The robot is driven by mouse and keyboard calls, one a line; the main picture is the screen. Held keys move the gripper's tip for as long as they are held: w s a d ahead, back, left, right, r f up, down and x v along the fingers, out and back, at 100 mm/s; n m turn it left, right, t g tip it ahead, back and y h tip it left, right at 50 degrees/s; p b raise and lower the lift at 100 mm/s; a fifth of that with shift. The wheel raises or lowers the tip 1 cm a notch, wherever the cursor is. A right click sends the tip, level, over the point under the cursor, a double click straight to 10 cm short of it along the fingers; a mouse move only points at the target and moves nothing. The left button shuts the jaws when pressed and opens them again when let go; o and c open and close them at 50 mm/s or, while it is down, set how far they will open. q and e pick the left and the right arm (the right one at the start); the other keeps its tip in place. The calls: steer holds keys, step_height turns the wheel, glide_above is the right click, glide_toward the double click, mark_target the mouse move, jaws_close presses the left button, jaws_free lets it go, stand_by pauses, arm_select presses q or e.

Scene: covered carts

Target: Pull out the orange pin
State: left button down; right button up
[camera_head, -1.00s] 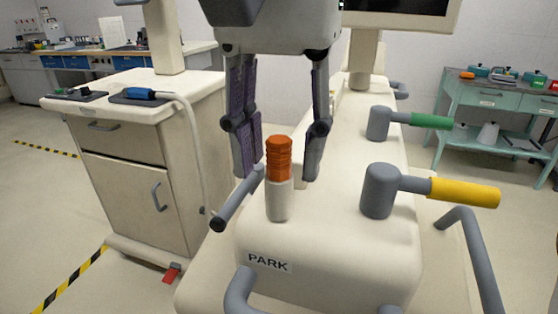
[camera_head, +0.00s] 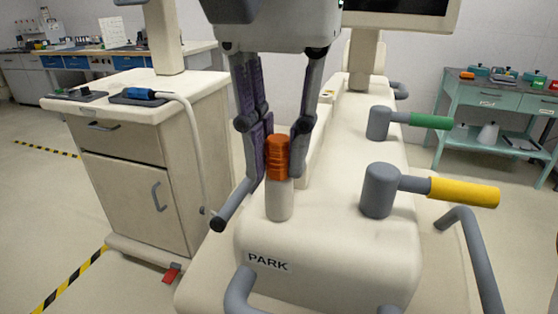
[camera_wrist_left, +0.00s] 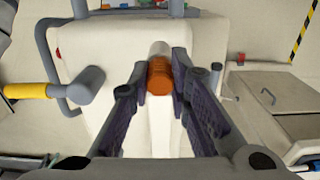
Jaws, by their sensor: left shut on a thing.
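The orange pin (camera_head: 277,157) is a ribbed orange knob on top of a pale upright post (camera_head: 279,200), on the cart (camera_head: 330,240) near its "PARK" label. My left gripper (camera_head: 277,160) comes down from above with its fingers on both sides of the knob, shut on it. In the left wrist view the orange pin (camera_wrist_left: 159,78) sits between the two fingertips (camera_wrist_left: 160,76). The pin is still in line with the post. My right gripper is not in view.
A yellow-handled lever (camera_head: 463,192) and a green-handled lever (camera_head: 430,121) stand to the right on the cart. A grey bar (camera_head: 235,206) is close left of the post. A beige cabinet (camera_head: 125,180) stands further left. A teal cart (camera_head: 490,110) stands back right.

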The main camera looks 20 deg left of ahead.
mark_target(279, 138)
arm_select(q)
steer(key=shift+r, duration=2.95)
